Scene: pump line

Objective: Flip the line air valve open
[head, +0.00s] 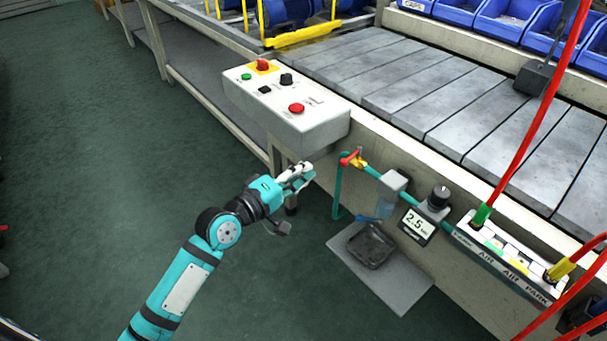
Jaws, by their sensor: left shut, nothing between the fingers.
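The line air valve (352,159) is a small brass valve with a red lever at the left end of a teal air pipe on the front of the conveyor frame. The lever looks roughly in line with the pipe, but its exact angle is too small to tell. My left gripper (308,174) is shut and empty, a little to the left of the valve and below the control box. A gap shows between its fingertips and the red lever. My right gripper is not in view.
The control box (290,112) with a red button overhangs close above my left gripper. A filter and a gauge (418,226) reading 2.5 follow along the pipe. A black tray (370,246) lies on a grey mat (407,290) below. Red hoses hang at the right. Open green floor lies left.

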